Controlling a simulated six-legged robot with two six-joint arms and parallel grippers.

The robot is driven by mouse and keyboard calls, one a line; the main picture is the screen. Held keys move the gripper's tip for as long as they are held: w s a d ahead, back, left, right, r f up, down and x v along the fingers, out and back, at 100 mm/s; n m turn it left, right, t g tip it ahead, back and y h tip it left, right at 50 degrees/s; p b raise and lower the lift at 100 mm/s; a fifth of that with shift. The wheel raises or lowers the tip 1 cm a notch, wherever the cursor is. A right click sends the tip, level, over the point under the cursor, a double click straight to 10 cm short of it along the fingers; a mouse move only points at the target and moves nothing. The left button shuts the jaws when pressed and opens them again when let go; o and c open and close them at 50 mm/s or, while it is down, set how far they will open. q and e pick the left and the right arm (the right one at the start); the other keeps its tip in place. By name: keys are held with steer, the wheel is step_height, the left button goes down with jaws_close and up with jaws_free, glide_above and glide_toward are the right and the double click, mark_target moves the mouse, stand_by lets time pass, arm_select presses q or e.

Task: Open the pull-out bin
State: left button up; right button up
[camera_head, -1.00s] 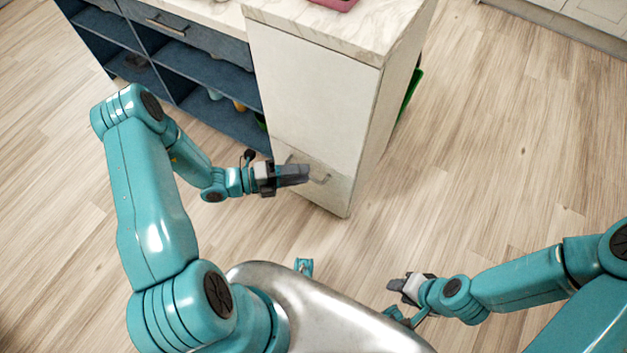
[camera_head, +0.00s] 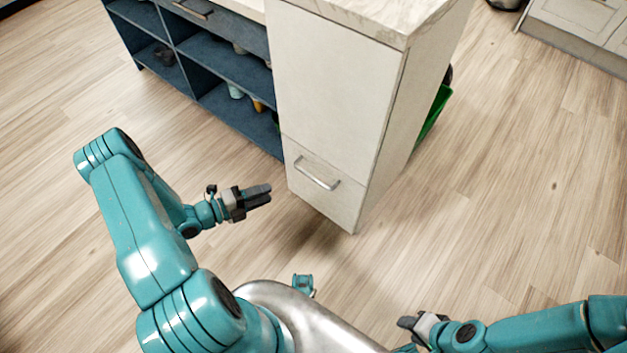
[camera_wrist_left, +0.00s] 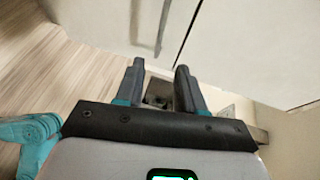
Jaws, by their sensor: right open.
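The pull-out bin front (camera_head: 335,200) is the low white panel at the end of the cabinet, with a curved metal bar handle (camera_head: 316,178). The panel sits flush and shut. My left gripper (camera_head: 269,194) is to the left of the handle, apart from it and empty. In the left wrist view its two fingers (camera_wrist_left: 159,67) are spread, with pale panels and a metal bar (camera_wrist_left: 163,24) beyond them. My right gripper (camera_head: 404,322) is low at the right, open and away from the cabinet.
A taller white panel (camera_head: 335,85) rises above the bin front under a marble-look top (camera_head: 375,10). Blue open shelves (camera_head: 225,85) stand to the left. A green object (camera_head: 434,118) shows behind the cabinet. The wooden floor (camera_head: 480,220) is clear in front and to the right.

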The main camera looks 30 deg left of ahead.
mark_target(312, 177)
arm_select(q)
steer(key=b+x, duration=0.3)
steer(key=x, duration=1.3)
steer(key=shift+d, duration=0.1)
jaws_close()
